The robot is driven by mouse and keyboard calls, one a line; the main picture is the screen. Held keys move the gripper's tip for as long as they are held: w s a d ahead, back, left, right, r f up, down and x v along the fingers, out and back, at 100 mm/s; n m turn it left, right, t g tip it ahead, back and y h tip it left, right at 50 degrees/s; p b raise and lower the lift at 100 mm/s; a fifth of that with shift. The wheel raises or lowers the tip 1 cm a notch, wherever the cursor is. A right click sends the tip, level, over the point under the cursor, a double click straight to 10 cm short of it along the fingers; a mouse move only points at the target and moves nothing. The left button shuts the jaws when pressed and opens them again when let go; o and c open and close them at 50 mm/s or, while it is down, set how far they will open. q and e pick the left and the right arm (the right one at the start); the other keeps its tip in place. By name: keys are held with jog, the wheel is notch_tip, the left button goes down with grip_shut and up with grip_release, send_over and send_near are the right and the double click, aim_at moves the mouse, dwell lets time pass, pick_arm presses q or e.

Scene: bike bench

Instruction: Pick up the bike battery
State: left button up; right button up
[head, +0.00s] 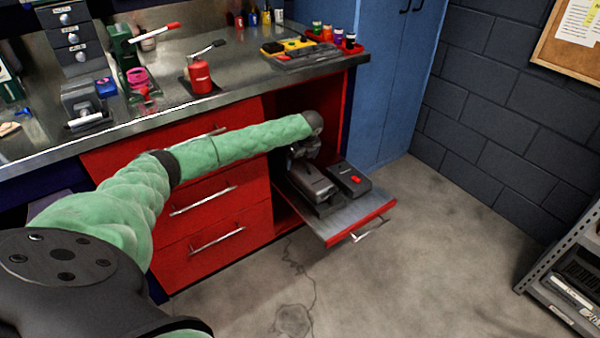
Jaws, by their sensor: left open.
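The bike battery appears to be the long dark grey case (313,182) lying on the pulled-out shelf (345,222) low in the red bench. My left arm reaches in from the left. Its gripper (301,156) is open, at the back end of the grey case and just above it. The fingertips are small and partly hidden by the wrist, so I cannot tell whether they touch the case. My right gripper is out of view.
A black box with a red button (350,180) sits close to the right of the case. The red cabinet opening (330,105) surrounds the shelf's back. A red drawer stack (215,235) stands left, a blue cabinet (395,80) right. The floor (420,260) in front is clear.

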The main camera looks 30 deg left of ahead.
aim_at(300, 164)
pick_arm(q)
jog(key=x, duration=0.3)
jog(key=shift+w+f, duration=0.1)
jog(key=c, duration=2)
jog(key=shift+w, duration=0.1)
